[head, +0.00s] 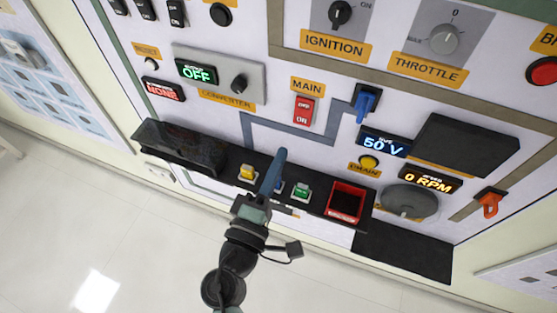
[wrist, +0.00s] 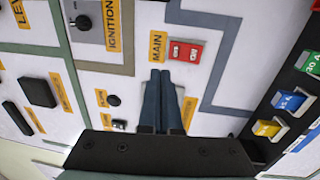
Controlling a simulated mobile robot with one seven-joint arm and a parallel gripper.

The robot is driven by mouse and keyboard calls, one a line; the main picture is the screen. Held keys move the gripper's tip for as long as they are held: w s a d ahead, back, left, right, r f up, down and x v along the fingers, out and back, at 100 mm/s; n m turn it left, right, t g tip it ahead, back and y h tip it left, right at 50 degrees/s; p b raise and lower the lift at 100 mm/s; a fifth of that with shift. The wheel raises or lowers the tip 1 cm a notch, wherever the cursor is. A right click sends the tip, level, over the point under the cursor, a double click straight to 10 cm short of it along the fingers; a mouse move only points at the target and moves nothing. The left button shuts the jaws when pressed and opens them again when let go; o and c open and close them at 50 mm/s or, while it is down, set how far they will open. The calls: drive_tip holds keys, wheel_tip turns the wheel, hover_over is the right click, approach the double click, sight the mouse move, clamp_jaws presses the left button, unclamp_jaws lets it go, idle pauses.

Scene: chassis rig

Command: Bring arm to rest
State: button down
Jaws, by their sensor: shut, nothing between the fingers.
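My gripper (head: 281,155) is shut with nothing between its fingers. In the head view it stands out in front of the panel, its blue-grey fingers overlapping the black ledge and pointing up the picture. In the wrist view my gripper (wrist: 161,76) shows as two fingers side by side, tips just below and left of the red MAIN switch (wrist: 186,51). The MAIN switch (head: 303,110) is above and right of the fingertips in the head view. I cannot tell the exact gap between the fingertips and the panel.
The black ledge (head: 220,168) juts out below the panel, with yellow (head: 246,172) and green (head: 301,192) pieces and a red bin (head: 346,200). A blue lever (head: 366,102) and orange hook (head: 489,204) stick out. The pale floor (head: 60,220) is clear at left.

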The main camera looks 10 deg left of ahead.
drive_tip(key=shift+s+r, duration=0.1)
drive_tip(key=shift+s, duration=0.05)
drive_tip(key=w+d+r+m+t+h, duration=0.1)
drive_tip(key=w+d+r+m, duration=0.2)
drive_tip(key=r+m, duration=0.55)
drive_tip(key=w+d+r+m+h, duration=0.1)
drive_tip(key=w+d+r+m, duration=0.15)
drive_tip(key=r, duration=1.15)
drive_tip(key=s+a+r+m+t+y, duration=0.1)
drive_tip(key=s+r+m+t+y, duration=0.1)
drive_tip(key=r, duration=1.1)
drive_tip(key=s+a+r+m+t+y+b, duration=0.1)
drive_tip(key=s+r+m+t+y, duration=0.1)
drive_tip(key=s+r+t+y, duration=0.3)
drive_tip(key=s+r, duration=0.4)
drive_tip(key=r, duration=0.4)
drive_tip(key=shift+s+r+t, duration=0.15)
drive_tip(key=shift+s+t, duration=0.1)
drive_tip(key=shift+t, duration=0.15)
